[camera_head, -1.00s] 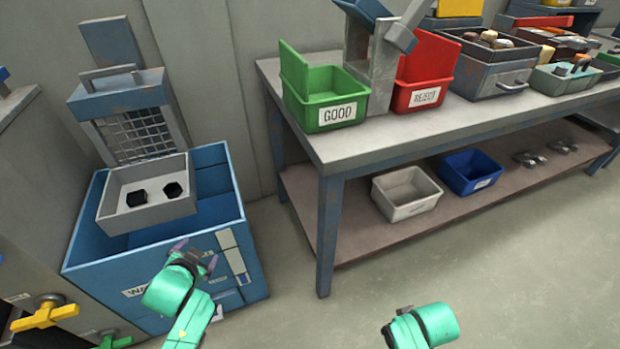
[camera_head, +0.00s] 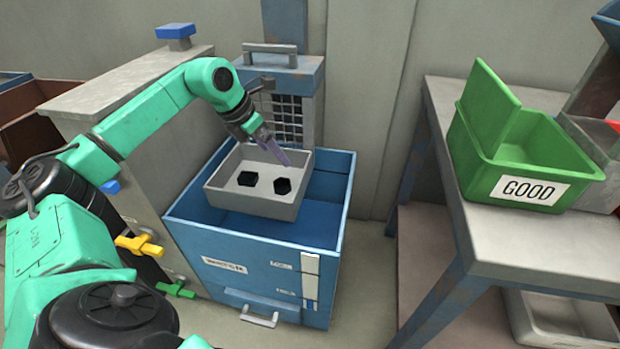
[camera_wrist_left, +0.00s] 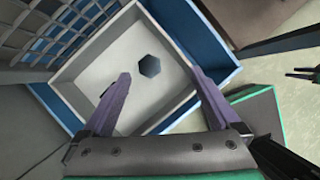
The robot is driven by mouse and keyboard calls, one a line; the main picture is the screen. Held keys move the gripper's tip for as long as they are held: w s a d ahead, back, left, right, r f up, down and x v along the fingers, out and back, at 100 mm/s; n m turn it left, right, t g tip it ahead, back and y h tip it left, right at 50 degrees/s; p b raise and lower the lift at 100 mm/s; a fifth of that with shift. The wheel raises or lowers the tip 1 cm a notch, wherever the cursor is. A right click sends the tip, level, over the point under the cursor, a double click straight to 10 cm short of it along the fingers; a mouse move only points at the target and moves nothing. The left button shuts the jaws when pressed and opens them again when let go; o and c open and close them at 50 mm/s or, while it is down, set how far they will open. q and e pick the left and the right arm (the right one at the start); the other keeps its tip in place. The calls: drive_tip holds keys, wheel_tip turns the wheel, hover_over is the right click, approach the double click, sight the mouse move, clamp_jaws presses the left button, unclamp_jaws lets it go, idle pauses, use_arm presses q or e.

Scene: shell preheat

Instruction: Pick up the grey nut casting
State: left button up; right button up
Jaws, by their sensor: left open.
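Two dark hexagonal nut castings lie apart in a grey tray (camera_head: 233,200); both look near black in the head view. One is the left casting (camera_head: 247,178), the other the right casting (camera_head: 281,186). My left gripper (camera_head: 272,150) is open and empty above the tray, with its purple fingers pointing down. In the left wrist view one hexagonal casting (camera_wrist_left: 149,66) lies between the open fingers (camera_wrist_left: 159,73), farther down in the tray. The other is mostly hidden behind the left finger.
The tray sits over an open blue water tank (camera_head: 250,240), with a wire-mesh panel (camera_head: 285,115) behind it. A grey cabinet (camera_head: 150,85) stands to the left. A workbench (camera_head: 540,245) with a green GOOD bin (camera_head: 530,150) is at the right.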

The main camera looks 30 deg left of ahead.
sight(282, 183)
use_arm(q)
drive_tip(key=shift+g+y, duration=0.3)
drive_tip(key=shift+y, duration=0.1)
drive_tip(key=b+x, duration=0.1)
drive_tip(key=x, duration=0.3)
drive_tip(key=s+a+b+x, duration=0.1)
drive_tip(key=x, duration=0.3)
drive_tip(key=a+b+x, duration=0.1)
drive_tip(key=x, duration=0.4)
drive_tip(key=shift+s+a+f, duration=0.2)
drive_tip(key=shift+f, duration=0.3)
drive_tip(key=shift+r, duration=0.1)
drive_tip(key=shift+c, duration=1)
clamp_jaws()
use_arm(e)
wheel_tip(282, 183, up, 8)
drive_tip(key=shift+s+a, duration=0.35)
use_arm(q)
drive_tip(key=shift+r, duration=0.15)
